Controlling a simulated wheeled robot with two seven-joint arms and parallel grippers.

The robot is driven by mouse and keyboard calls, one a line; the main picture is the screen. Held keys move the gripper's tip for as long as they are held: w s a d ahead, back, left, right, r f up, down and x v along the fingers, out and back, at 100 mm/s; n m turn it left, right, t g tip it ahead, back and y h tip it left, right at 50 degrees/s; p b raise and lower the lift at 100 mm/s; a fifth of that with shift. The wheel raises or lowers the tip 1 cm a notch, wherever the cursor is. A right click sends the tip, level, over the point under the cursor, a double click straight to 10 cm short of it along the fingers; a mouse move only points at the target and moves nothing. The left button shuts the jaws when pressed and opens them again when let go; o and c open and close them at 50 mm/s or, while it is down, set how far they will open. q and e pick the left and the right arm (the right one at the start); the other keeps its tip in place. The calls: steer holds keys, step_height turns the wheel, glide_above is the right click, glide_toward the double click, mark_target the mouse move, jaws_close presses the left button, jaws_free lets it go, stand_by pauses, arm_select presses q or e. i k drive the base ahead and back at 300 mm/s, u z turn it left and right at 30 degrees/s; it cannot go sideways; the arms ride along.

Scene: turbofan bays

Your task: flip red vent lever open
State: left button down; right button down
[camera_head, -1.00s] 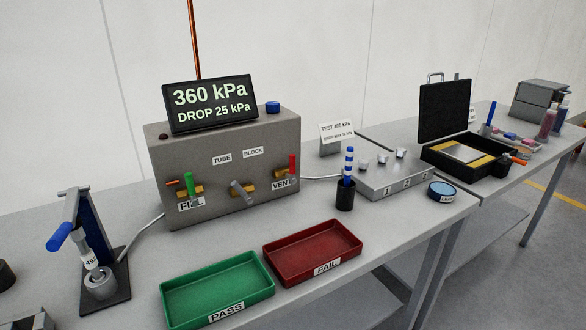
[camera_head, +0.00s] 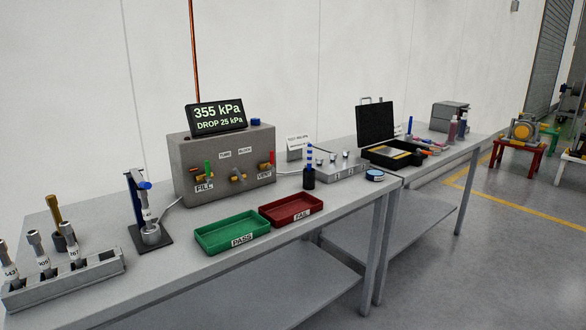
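The red vent lever (camera_head: 272,157) stands upright at the right of the front face of the grey test box (camera_head: 190,160), above the VENT label (camera_head: 264,175). The green fill lever (camera_head: 208,167) also stands upright at the left, above the FILL label (camera_head: 204,187). The display (camera_head: 217,115) on top reads 355 kPa, DROP 25 kPa. Neither of my grippers is in view.
A green PASS tray (camera_head: 232,233) and a red FAIL tray (camera_head: 290,210) lie in front of the box. A press with a blue handle (camera_head: 142,215) stands left, and a rack (camera_head: 62,280) of labelled tools sits front left. Open floor (camera_head: 480,260) lies right.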

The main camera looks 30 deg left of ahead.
mark_target(272, 152)
steer(key=z, duration=0.55)
steer(key=i, duration=1.5)
steer(key=u, duration=1)
steer(key=i, duration=0.6)
steer(key=u, duration=0.65)
